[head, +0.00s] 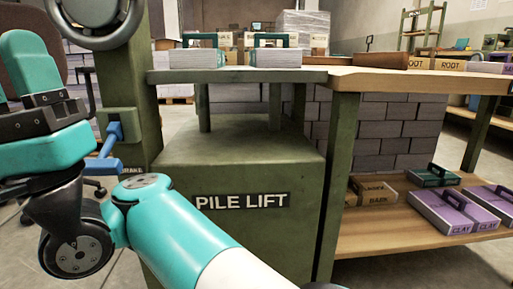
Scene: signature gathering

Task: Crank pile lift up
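The pile lift (240,200) is a green metal cabinet with a "PILE LIFT" label, in the middle of the head view. A grey handwheel (123,30), cut off by the top edge, is on the green post (143,90) at its left. A blue lever (108,150) sits lower on that post, beside a partly hidden "BRAKE" label. The lift's top plate (235,75) carries two grey stacks with teal handles. My gripper (22,70) is at the left edge, below and left of the handwheel and apart from it. It is partly cut off, so its opening is unclear.
A wooden bench (420,80) adjoins the lift at right, with labelled blocks on top. Its lower shelf (400,232) holds purple "CLAY" packs (440,211) and other labelled blocks. Stacked grey bricks (385,130) stand behind. My arm crosses in front of the lift's lower left.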

